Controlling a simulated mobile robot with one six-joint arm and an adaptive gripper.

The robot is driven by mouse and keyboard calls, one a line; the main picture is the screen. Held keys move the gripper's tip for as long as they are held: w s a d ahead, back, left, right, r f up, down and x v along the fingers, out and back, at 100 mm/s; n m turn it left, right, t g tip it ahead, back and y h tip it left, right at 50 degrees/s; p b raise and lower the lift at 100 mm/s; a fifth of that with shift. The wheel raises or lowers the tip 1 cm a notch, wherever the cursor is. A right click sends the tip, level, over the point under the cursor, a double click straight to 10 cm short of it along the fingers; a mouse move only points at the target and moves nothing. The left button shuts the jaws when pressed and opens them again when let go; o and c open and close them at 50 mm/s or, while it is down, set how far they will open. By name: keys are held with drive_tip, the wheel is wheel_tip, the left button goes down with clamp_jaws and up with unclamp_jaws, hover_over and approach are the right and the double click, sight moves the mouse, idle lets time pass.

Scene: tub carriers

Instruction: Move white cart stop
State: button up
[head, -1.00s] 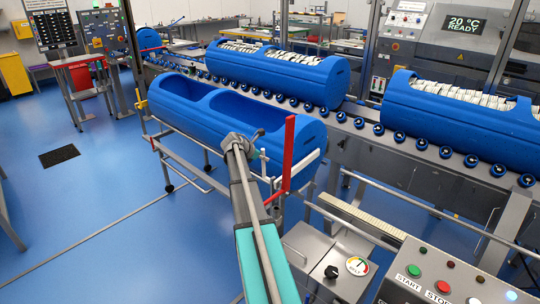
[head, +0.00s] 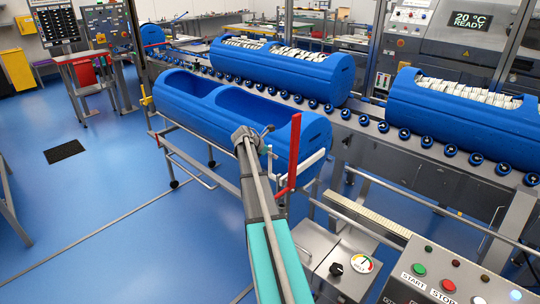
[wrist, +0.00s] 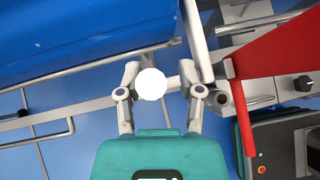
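A white round knob (wrist: 151,84) shows in the wrist view, with a pale stem running to its right. It lies between the two fingers of my gripper (wrist: 159,78), closer to the left finger, and a gap shows towards the right finger. The fingers are apart; contact with the knob cannot be told. A white bar (wrist: 195,45) runs upward just right of the knob. In the head view, my gripper (head: 245,137) is at the near side of the empty blue tub on its cart (head: 180,97). A white bar (head: 312,161) shows at the cart's right end; the knob is hidden there.
A red upright bar (head: 295,150) stands right of my gripper; its red plate (wrist: 275,65) is close in the wrist view. A steel box with a dial (head: 350,265) and a button panel (head: 440,280) are at the front right. Open blue floor (head: 100,205) lies left.

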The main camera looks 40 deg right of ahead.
drive_tip(key=shift+w, duration=0.2)
idle(0.3)
drive_tip(key=shift+a, duration=0.15)
drive_tip(key=s+a+f+m+t+y+p, duration=0.15)
drive_tip(key=a+m, duration=0.25)
drive_tip(key=a, duration=1.1)
drive_tip(key=s+a+m+y+p, duration=0.1)
drive_tip(key=s+a+m+y, duration=0.2)
drive_tip(key=a, duration=1.1)
drive_tip(key=s+a+m+y+p, duration=0.1)
drive_tip(key=s+a+m, duration=0.3)
drive_tip(key=a, duration=0.9)
drive_tip(key=s+a+m+y+p, duration=0.1)
drive_tip(key=s+a+m+y, duration=0.2)
drive_tip(key=s+a, duration=0.6)
drive_tip(key=shift+a+r+m+y+p, duration=0.4)
drive_tip(key=shift+a+m, duration=0.9)
drive_tip(key=shift+a, duration=0.7)
drive_tip(key=shift+s, duration=0.15)
